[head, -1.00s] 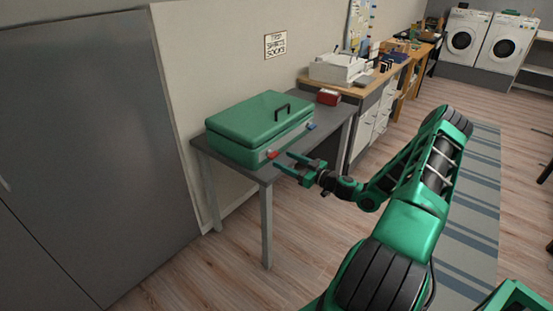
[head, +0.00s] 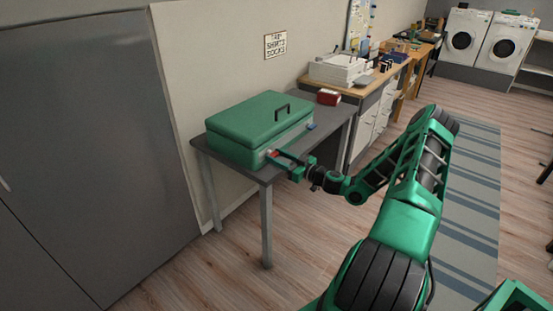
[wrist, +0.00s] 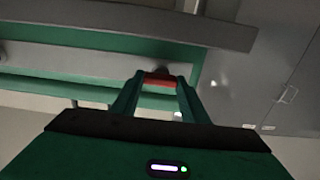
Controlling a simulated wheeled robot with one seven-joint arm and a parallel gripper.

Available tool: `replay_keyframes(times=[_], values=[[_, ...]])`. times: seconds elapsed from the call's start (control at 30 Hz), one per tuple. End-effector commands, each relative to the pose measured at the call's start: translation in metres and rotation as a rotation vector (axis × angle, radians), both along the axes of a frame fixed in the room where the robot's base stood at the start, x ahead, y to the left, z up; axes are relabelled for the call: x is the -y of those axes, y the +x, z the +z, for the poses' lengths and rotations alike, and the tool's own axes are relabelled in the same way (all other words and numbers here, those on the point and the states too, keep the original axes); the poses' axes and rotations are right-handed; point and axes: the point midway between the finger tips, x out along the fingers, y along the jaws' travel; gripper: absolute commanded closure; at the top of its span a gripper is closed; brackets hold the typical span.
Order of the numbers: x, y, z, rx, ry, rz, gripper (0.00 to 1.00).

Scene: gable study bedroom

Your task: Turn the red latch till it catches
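A green case (head: 235,135) with a dark handle on its lid sits on a grey table. The red latch (head: 271,152) is on the case's front face, near its front corner, partly hidden by my gripper. My gripper (head: 277,157) is at the latch with its fingers spread apart. In the wrist view, the red latch (wrist: 160,79) lies crosswise between the two fingertips and spans most of the gap. I cannot tell whether the fingers touch it. A blue latch (head: 310,127) is further right on the same face. The lid (head: 250,112) is down.
The grey table (head: 335,118) has a red box (head: 328,97) at its far end. A wooden desk with a printer (head: 338,68) stands behind. Floor in front of the table is clear.

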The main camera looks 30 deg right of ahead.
Motion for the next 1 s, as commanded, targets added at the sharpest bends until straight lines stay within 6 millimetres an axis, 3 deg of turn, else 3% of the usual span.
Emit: replay_keyframes(times=[0.37,1.0], values=[[0.0013,0.0005,0.0004,-0.033,0.092,-0.002,0.82],[0.0045,0.0013,-0.0003,-0.225,0.627,-0.006,0.82]])
